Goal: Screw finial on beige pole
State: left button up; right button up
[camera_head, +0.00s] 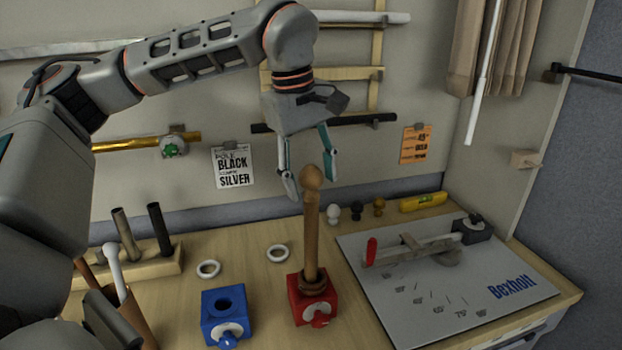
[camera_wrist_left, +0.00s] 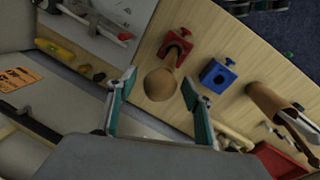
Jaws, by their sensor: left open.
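A beige wooden pole (camera_head: 311,245) stands upright in the red vise (camera_head: 314,301). A round wooden finial (camera_head: 311,178) sits at its top; I cannot tell how tightly it is seated. My left gripper (camera_head: 310,184) points down from above, open, with its two fingers on either side of the finial. In the left wrist view the finial (camera_wrist_left: 160,84) shows as a round ball between the open fingers, with the red vise (camera_wrist_left: 175,46) beyond it. My right gripper is in neither view.
A blue vise (camera_head: 227,314) stands left of the red one, with two white rings (camera_head: 208,269) behind. White, black and gold knobs (camera_head: 356,210) and a yellow level (camera_head: 423,202) lie at the back. A grey cutting board (camera_head: 440,310) fills the right side.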

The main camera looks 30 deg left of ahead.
pick_arm(q)
jog(key=n, duration=0.3)
jog(key=shift+n+y, duration=0.3)
jog(key=shift+n, duration=0.1)
jog(key=n+y, duration=0.1)
jog(key=n, duration=0.4)
